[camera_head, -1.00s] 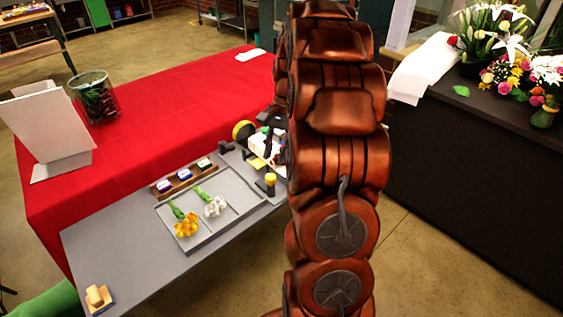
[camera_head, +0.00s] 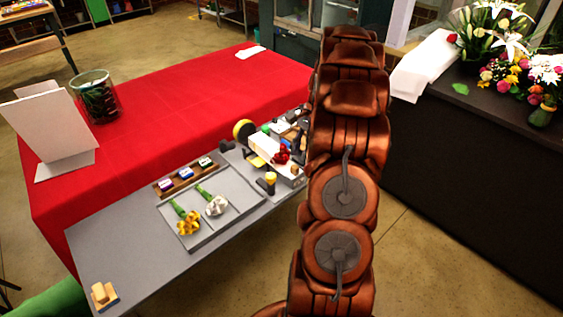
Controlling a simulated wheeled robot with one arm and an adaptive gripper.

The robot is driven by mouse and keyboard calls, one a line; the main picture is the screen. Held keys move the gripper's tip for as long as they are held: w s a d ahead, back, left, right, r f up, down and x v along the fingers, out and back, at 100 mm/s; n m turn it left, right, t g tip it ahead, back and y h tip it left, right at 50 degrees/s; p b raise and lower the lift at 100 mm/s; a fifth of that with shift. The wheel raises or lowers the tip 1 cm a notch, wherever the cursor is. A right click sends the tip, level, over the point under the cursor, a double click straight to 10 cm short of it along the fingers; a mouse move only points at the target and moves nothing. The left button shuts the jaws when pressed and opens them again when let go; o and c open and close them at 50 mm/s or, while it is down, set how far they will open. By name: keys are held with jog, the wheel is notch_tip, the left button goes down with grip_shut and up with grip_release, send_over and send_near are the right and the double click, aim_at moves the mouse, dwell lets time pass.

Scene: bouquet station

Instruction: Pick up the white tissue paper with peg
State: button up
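A white, paper-like bundle (camera_head: 268,149) lies at the right end of the grey work board, with a small red flower-like item (camera_head: 281,156) against its front. A brownish end piece (camera_head: 296,170) shows at its near right end; I cannot tell whether it is a peg. My copper-coloured arm stands upright just right of the bundle. My gripper cannot be made out; it appears hidden behind the arm or among the dark items there.
A grey tray (camera_head: 213,236) holds a yellow and a white flower. Behind it is a rack (camera_head: 163,192) of small blocks. A yellow-topped dark item (camera_head: 270,178) stands near the bundle. A glass vase (camera_head: 98,98) and white panel (camera_head: 48,124) stand on the red table (camera_head: 190,100).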

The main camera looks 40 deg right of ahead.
aim_at(295, 166)
jog(key=p+x, duration=0.2)
jog(key=x, duration=0.2)
jog(key=shift+f, duration=0.2)
jog(key=shift+w+f, duration=0.1)
jog(key=shift+f, duration=0.15)
grip_shut()
